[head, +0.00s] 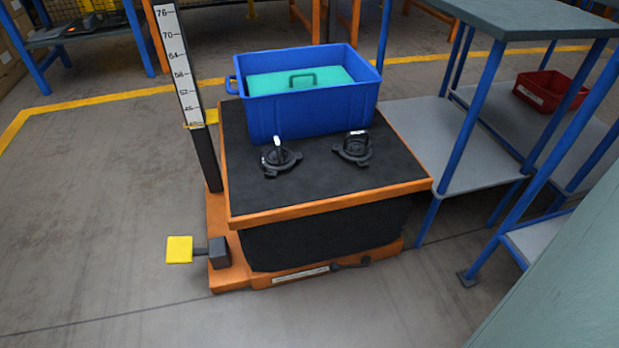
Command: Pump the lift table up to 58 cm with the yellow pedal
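The lift table (330,209) has a black top with an orange rim, standing on an orange base. Its yellow pedal (179,250) sticks out left of the base on a short dark arm from a grey block. A white height scale (176,60) stands upright behind the table's left edge, with numbers from 46 up to 76. A yellow pointer (210,116) at the table's left side sits just below the 46 label; the exact reading is too small to tell. My gripper is not in view.
On the table are a blue crate (310,113) holding a turquoise handled piece (270,82) and two black clamp-like fittings (281,158). A blue-legged bench (535,20) with grey shelves stands close on the right, holding a red bin (548,91). Floor left of the pedal is clear.

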